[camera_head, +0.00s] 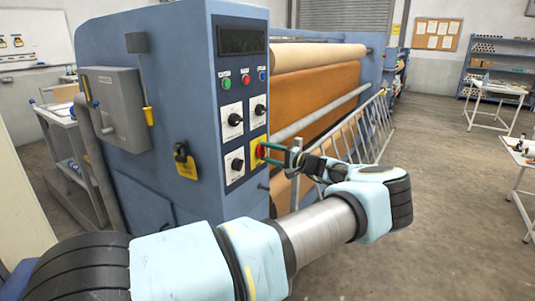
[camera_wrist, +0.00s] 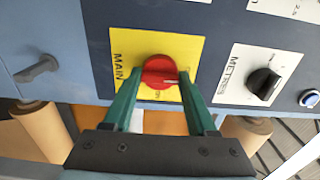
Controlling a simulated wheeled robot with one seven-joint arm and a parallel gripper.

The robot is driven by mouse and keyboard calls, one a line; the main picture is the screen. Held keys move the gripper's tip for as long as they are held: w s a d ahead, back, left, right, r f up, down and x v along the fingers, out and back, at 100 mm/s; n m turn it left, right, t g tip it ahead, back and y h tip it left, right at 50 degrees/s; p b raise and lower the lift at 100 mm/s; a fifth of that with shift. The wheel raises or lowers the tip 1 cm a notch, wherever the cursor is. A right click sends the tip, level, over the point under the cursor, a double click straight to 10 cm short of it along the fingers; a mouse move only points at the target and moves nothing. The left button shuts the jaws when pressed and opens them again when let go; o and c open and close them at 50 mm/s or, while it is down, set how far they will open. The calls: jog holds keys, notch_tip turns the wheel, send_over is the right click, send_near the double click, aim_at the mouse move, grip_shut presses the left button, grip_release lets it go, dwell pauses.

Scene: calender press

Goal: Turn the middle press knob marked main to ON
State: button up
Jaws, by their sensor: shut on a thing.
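The red main knob (camera_wrist: 157,71) sits on a yellow plate (camera_wrist: 190,50) marked MAIN, and it also shows in the head view (camera_head: 261,151). A pale mark on the knob points right in the wrist view, toward one finger. A small word that looks like ON is printed on the plate below the knob there. My gripper (camera_wrist: 160,80) has its green fingers on both sides of the knob and is shut on it. In the head view my gripper (camera_head: 268,153) reaches the panel from the right. The right finger hides part of the plate.
Black knobs on white plates sit close by, one left of the main knob (camera_head: 238,164) and two above (camera_head: 235,119) (camera_head: 260,109). Green, red and blue buttons (camera_head: 245,78) are higher up. A slanted metal rail (camera_head: 365,130) stands right of the panel, behind my wrist.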

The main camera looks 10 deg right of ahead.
jog(key=c, duration=0.4)
jog(key=shift+c, duration=0.2)
jog(key=shift+f+b, duration=0.1)
jog(key=shift+b, duration=0.2)
jog(key=m+b, duration=0.2)
jog(key=m, duration=1.5)
jog(key=shift+m+b, duration=0.35)
jog(key=shift+m, duration=0.05)
jog(key=o, duration=1.4)
jog(key=shift+c, duration=0.2)
